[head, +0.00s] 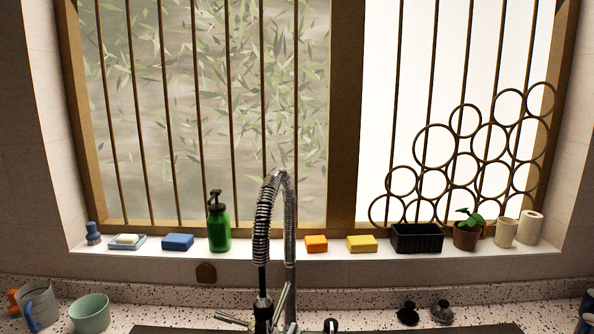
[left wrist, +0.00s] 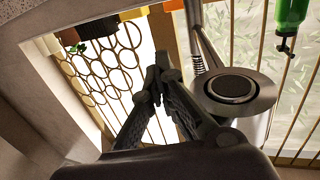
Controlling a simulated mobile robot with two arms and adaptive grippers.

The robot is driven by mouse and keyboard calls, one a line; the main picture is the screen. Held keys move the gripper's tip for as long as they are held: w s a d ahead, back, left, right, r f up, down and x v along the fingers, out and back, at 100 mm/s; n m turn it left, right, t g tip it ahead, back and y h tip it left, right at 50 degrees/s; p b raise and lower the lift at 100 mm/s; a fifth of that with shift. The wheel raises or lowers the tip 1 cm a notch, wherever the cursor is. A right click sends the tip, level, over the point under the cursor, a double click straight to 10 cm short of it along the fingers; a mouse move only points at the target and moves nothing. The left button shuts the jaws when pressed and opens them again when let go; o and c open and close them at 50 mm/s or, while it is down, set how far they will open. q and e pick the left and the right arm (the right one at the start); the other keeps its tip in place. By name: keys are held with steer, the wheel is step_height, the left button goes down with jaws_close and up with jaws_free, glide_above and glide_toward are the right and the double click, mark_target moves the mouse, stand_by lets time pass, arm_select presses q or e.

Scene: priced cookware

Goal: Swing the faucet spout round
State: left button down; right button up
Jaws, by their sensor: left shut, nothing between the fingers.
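The faucet (head: 290,235) stands in front of the window in the head view, with a tall arched spout wound in a dark spring coil (head: 262,215). The coil ends low down in a dark spray head (head: 263,305), cut by the bottom edge. In the upside-down left wrist view, my left gripper (left wrist: 163,62) is shut and empty. A large metal cylinder with a dark round face, apparently the spray head (left wrist: 235,88), is close beside its fingers; I cannot tell whether they touch. Part of the faucet's coil (left wrist: 198,65) shows behind it. My right gripper is in neither view.
The sill holds a green pump bottle (head: 219,228), blue sponge (head: 178,242), yellow sponge (head: 362,243), black box (head: 416,238) and potted plant (head: 467,234). A mint cup (head: 90,312) and grey mug (head: 38,304) stand on the left counter. Dark knobs (head: 409,313) lie right of the faucet.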

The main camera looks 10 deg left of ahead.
arm_select(q)
steer(key=shift+a, duration=0.4)
steer(key=shift+w+a+p, duration=0.2)
steer(key=shift+a+p, duration=0.05)
steer(key=shift+a, duration=0.55)
steer(key=shift+w+a+p, duration=0.15)
steer(key=shift+a+p, duration=0.1)
steer(key=shift+a, duration=0.55)
steer(key=shift+w+a+p, duration=0.2)
steer(key=shift+a+p, duration=0.05)
steer(key=shift+a, duration=0.55)
steer(key=s+d+p, duration=0.1)
steer(key=s+p, duration=0.1)
steer(key=s, duration=0.7)
steer(key=shift+s, duration=0.3)
